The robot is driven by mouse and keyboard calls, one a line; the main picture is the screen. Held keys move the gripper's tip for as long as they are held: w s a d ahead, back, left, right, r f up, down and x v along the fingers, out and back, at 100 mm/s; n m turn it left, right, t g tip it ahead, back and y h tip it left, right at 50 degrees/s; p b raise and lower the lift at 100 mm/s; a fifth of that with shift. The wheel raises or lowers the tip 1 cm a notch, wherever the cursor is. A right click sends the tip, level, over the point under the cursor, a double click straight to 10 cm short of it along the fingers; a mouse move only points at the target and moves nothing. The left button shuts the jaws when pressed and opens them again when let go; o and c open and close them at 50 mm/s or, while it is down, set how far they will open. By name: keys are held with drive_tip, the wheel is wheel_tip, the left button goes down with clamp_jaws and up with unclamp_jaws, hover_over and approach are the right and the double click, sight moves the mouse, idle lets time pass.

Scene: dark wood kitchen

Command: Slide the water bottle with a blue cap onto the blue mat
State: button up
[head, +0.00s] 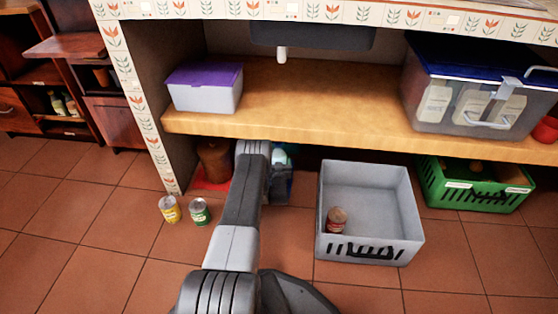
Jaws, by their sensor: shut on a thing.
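My gripper (282,186) is low under the wooden shelf, in its shadow, partly hidden behind my own arm. It is shut on a pale, light-blue-tinted thing (281,154) that appears to be the water bottle. Only a small part of it shows, and its cap cannot be made out clearly. I cannot pick out the blue mat; the floor around the gripper is dark and covered by my arm. A red mat (198,184) lies to the left, with a brown jug (211,160) on it.
A grey crate (398,243) with a can (337,220) inside stands close on the right, and a green crate (480,195) beyond it. Yellow (169,209) and green (199,212) cans stand on the tiles at left. The wooden shelf (320,105) overhangs the gripper. The front floor is clear.

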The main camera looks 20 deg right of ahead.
drive_tip(key=o, duration=1.9)
drive_tip(key=p+v, duration=0.5)
drive_tip(key=v, duration=0.8)
drive_tip(key=shift+s+a+f, duration=0.1)
drive_tip(key=shift+s, duration=0.3)
drive_tip(key=shift+b+x, duration=2.5)
drive_tip(key=shift+x, duration=4.45)
